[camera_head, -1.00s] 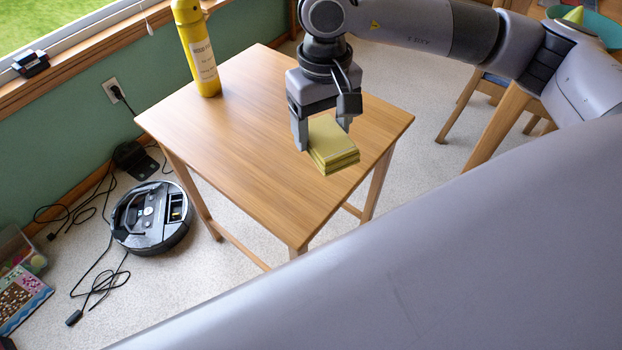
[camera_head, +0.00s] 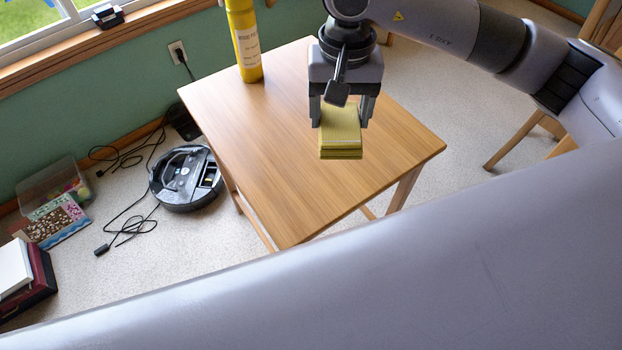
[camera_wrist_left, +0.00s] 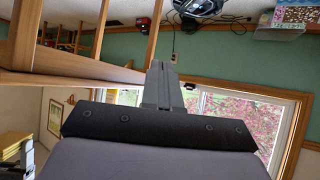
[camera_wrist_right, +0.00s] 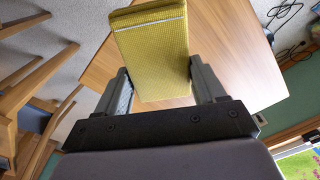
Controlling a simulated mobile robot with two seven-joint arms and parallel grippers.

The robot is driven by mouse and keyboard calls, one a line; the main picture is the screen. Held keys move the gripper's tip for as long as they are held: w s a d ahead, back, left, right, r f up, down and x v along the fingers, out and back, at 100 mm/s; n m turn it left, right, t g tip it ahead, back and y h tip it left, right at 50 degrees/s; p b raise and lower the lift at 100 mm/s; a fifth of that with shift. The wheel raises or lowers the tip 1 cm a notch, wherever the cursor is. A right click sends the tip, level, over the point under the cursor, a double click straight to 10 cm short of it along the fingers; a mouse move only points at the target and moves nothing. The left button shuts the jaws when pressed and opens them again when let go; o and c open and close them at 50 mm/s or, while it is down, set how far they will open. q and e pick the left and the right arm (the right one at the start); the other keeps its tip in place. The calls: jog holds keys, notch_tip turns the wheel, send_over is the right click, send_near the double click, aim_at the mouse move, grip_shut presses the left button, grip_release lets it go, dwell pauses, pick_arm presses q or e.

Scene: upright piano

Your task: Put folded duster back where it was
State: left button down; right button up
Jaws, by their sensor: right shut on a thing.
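The folded duster (camera_head: 340,138) is a yellow-green layered block. My right gripper (camera_head: 341,116) is shut on it, one finger at each side, and points down over the small wooden table (camera_head: 270,150). The duster appears to be above the tabletop; the exact gap is hard to tell. In the right wrist view, the duster (camera_wrist_right: 152,50) sticks out past both fingers with the tabletop (camera_wrist_right: 235,60) behind it. My left gripper (camera_wrist_left: 163,85) shows in the left wrist view with its fingers together and nothing between them; it is not seen in the head view.
A yellow bottle (camera_head: 243,42) stands at the table's back-left corner. A robot vacuum (camera_head: 186,178), cables (camera_head: 128,228) and a plastic bin (camera_head: 52,185) are on the floor at left. A wooden chair (camera_head: 525,135) is at right. The table's left and front parts are bare.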

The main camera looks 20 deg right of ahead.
aim_at(314, 185)
jog(key=a+r+m+p, duration=0.1)
jog(key=r+m, duration=0.1)
jog(key=a+r+m+p, duration=0.1)
jog(key=a+r+m, duration=0.1)
jog(key=shift+w+a+p, duration=0.15)
jog(key=shift+a+p, duration=0.05)
jog(key=shift+p, duration=0.2)
jog(key=shift+m, duration=0.7)
jog(key=f, duration=1.9)
jog(key=shift+a+f, duration=0.3)
jog(key=shift+a, duration=0.1)
jog(key=shift+f, duration=0.2)
jog(key=o, duration=0.9)
jog(key=shift+o, duration=0.2)
jog(key=shift+r, duration=0.1)
